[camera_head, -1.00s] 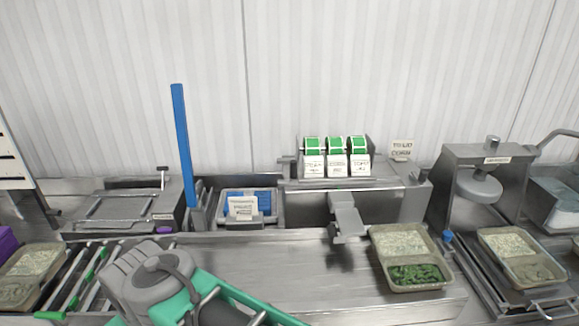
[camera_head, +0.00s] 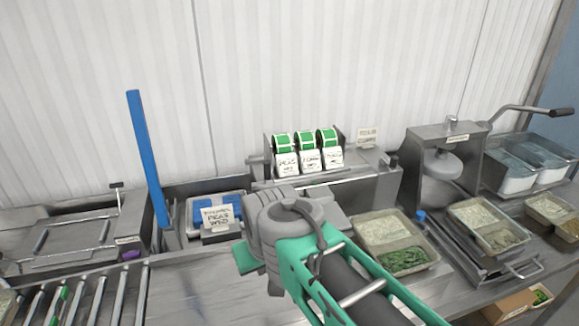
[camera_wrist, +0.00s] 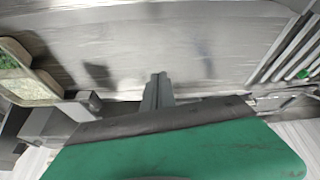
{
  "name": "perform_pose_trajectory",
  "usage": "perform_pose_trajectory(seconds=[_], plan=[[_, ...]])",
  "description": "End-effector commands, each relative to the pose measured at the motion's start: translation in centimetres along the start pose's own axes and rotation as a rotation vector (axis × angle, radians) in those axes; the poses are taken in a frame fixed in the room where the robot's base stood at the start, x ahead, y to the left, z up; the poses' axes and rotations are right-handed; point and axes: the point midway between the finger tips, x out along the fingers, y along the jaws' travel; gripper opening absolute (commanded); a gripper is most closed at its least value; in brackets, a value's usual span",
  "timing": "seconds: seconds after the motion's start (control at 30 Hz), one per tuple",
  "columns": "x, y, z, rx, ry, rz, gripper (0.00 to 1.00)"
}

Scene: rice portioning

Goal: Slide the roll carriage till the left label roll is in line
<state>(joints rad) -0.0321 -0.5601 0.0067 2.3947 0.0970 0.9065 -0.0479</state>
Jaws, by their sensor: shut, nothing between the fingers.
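The roll carriage (camera_head: 267,148) stands on the metal labelling unit at the back, in the head view. It holds three green-and-white label rolls side by side: the left label roll (camera_head: 284,143), the middle roll (camera_head: 305,139) and the right roll (camera_head: 327,137). White printed labels hang in front of them; their print is too small to read surely. My gripper (camera_head: 245,257) is shut and empty, in front of and below the carriage, apart from the rolls. In the wrist view, its green and dark end (camera_wrist: 165,120) fills the bottom, with a narrow metal tongue (camera_wrist: 158,92) beyond its edge.
A tray of rice and greens (camera_head: 397,240) sits right of my arm. A press with a handle (camera_head: 447,160) stands at right. A small sign (camera_head: 367,137) stands behind the unit. A blue upright bar (camera_head: 148,160) and a blue-and-white bin (camera_head: 215,212) are left. Rollers (camera_head: 80,297) lie front left.

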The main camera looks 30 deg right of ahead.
Motion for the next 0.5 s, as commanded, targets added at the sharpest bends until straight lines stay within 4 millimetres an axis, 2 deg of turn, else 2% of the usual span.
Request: perform_pose_trajectory(seconds=[0.03,0.07,0.13,0.2,0.3,0.4,0.5], plan=[[-1.0,0.7,-3.1,-0.002,0.008,0.029,0.00],[-1.5,1.4,-5.2,0.002,0.014,0.054,0.00],[-2.6,3.0,-10.6,0.010,0.030,0.122,0.00],[-3.1,4.4,-15.9,0.024,0.040,0.192,0.00],[-3.1,5.7,-22.5,0.051,0.048,0.287,0.00],[-2.2,6.1,-27.4,0.083,0.045,0.370,0.00],[-0.4,5.7,-30.4,0.121,0.032,0.439,0.00]])
